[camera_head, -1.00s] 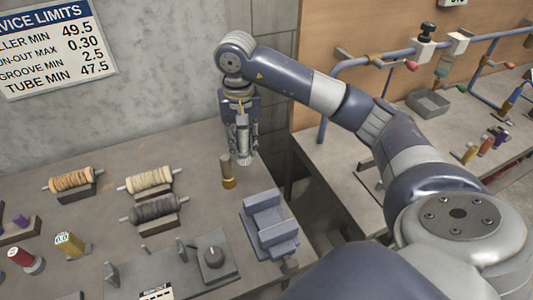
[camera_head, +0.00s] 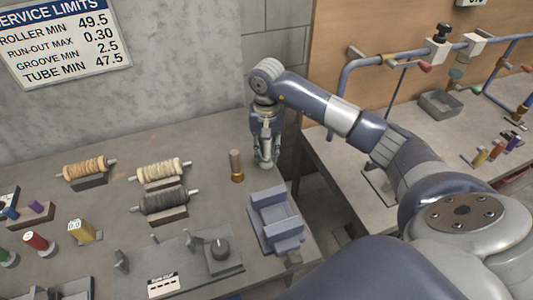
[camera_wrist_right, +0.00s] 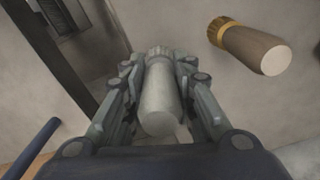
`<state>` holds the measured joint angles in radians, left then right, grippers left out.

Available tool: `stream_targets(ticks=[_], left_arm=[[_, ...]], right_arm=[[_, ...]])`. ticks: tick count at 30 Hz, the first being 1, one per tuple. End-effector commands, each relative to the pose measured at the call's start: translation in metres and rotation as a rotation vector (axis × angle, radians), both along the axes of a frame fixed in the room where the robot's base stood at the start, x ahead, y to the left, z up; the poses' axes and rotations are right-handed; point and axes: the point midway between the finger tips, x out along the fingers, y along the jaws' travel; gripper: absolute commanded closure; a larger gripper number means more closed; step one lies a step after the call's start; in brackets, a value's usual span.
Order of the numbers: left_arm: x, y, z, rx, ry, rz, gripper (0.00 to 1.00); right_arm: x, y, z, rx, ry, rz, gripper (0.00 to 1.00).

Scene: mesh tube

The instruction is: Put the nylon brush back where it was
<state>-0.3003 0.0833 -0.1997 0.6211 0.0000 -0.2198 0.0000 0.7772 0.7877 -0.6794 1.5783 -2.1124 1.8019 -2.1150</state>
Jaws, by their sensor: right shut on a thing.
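My right gripper (camera_head: 266,162) is shut on a pale grey cylindrical brush, which I take to be the nylon brush; it shows best in the right wrist view (camera_wrist_right: 160,95). It is gripped between both fingers, with a ribbed grey collar at its far end. In the head view it is low over the back right of the bench, mostly hidden by the fingers. I cannot tell whether it touches the bench. A brown-handled brush (camera_head: 236,162) with a brass-coloured collar stands upright just left of the gripper; it also shows in the right wrist view (camera_wrist_right: 248,46). My left gripper is out of view.
Several wound rollers (camera_head: 160,171) rest on stands to the left. A plate with a dark knob (camera_head: 219,247) lies nearer. A gap separates this bench from the right one (camera_head: 340,185).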

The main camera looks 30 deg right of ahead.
Motion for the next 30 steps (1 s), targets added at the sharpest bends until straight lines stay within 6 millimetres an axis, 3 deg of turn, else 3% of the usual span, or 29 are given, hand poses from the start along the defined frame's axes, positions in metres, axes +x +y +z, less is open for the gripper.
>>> stream_targets(ticks=[5, 16, 17, 19, 30], left_arm=[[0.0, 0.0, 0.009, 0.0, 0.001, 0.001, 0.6], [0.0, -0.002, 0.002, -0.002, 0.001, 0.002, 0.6], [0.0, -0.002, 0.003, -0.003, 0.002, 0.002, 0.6], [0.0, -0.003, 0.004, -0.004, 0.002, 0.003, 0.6], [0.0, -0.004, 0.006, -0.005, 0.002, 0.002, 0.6]], right_arm=[[0.0, 0.001, -0.022, 0.002, 0.002, -0.001, 0.99], [0.0, 0.0, -0.028, 0.001, -0.001, 0.0, 0.99], [0.0, 0.001, -0.027, 0.001, 0.0, 0.0, 0.71], [0.0, 0.001, -0.027, 0.001, 0.0, 0.0, 0.55], [0.0, 0.001, -0.025, 0.001, 0.0, 0.0, 0.55]])
